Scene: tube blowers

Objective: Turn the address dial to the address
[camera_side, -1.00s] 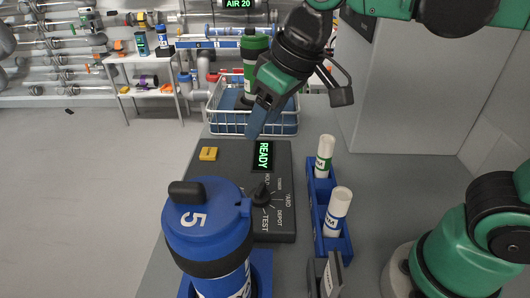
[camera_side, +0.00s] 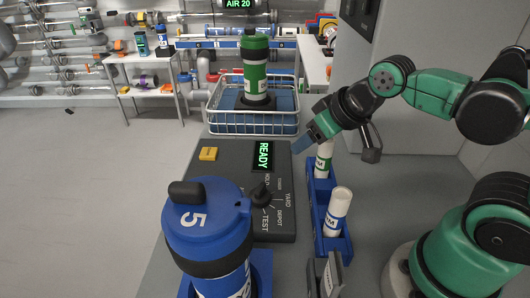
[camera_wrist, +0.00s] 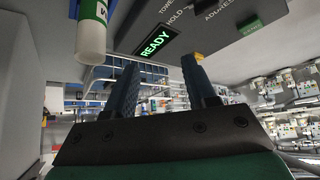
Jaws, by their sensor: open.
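The address dial (camera_side: 260,193) is a dark knob on the dark grey panel (camera_side: 215,185), with HOLD, TOWER, YARD, DEPOT and TEST printed around it. Where its pointer aims is hard to tell, as the blue canister partly crowds the view. The lit display (camera_side: 263,155) on the panel reads READY, and it shows in the wrist view too (camera_wrist: 156,41). My gripper (camera_side: 303,145) is open and empty, above the panel's far right corner and away from the dial.
A blue rack (camera_side: 316,205) holding two white tubes (camera_side: 337,212) stands right of the panel. A large blue canister (camera_side: 207,235) marked 5 stands in front. A wire basket (camera_side: 253,122) with a green canister (camera_side: 255,75) is behind. A yellow block (camera_side: 208,154) sits on the panel.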

